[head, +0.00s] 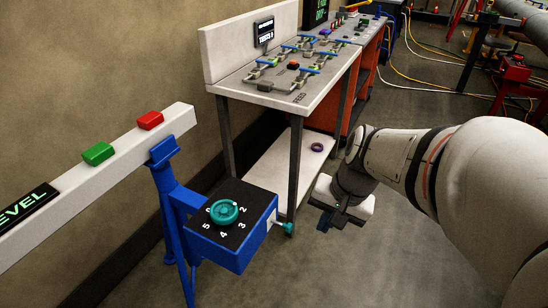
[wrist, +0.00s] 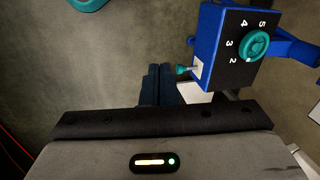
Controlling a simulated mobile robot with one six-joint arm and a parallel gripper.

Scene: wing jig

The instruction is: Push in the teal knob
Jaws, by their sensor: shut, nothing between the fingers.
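A blue box (head: 228,247) with a black numbered top stands on a blue post. A small teal knob (head: 289,228) sticks out on a short rod from a pale plate on the box's right side. In the wrist view, this knob (wrist: 181,70) is just to the right of my fingertips. A round teal dial (head: 224,212) sits on the box top, and it also shows in the wrist view (wrist: 254,44). My gripper (head: 326,221) is shut and empty, to the right of the side knob, with a gap between them in the head view.
A white beam (head: 95,180) with a green button (head: 98,153) and a red button (head: 150,120) runs at the left. A workbench (head: 300,85) with valves stands behind, with a purple ring (head: 317,147) on its lower shelf. The floor around my gripper is clear.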

